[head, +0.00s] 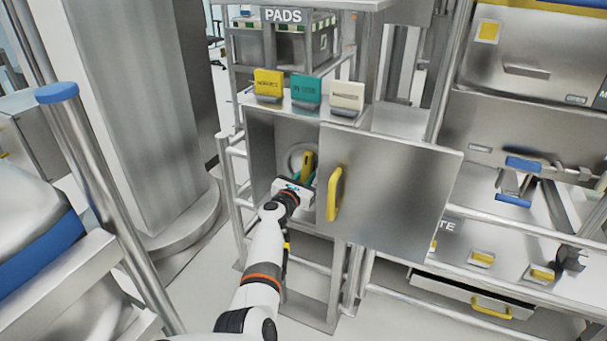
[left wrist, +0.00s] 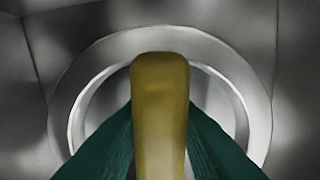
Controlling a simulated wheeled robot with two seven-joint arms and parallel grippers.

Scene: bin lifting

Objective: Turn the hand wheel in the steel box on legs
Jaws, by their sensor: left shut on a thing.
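The steel box (head: 270,135) stands on legs with its door (head: 405,190) swung open to the right; the door has a yellow handle (head: 335,193). Inside is the hand wheel, a pale ring (head: 294,152) with a yellow grip (head: 308,163). In the left wrist view the wheel's ring (left wrist: 85,75) fills the back and its yellow grip (left wrist: 160,110) stands in the middle. My left gripper (head: 304,176) reaches into the box, its green fingers on both sides of the yellow grip, shut on it. The fingertips are partly hidden by the grip. My right gripper is not in view.
The open door stands close to the right of my left arm. Yellow, teal and cream signs (head: 306,90) stand on top of the box. A steel rail (head: 228,180) runs at its left. A steel counter with drawers (head: 490,300) is at the right.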

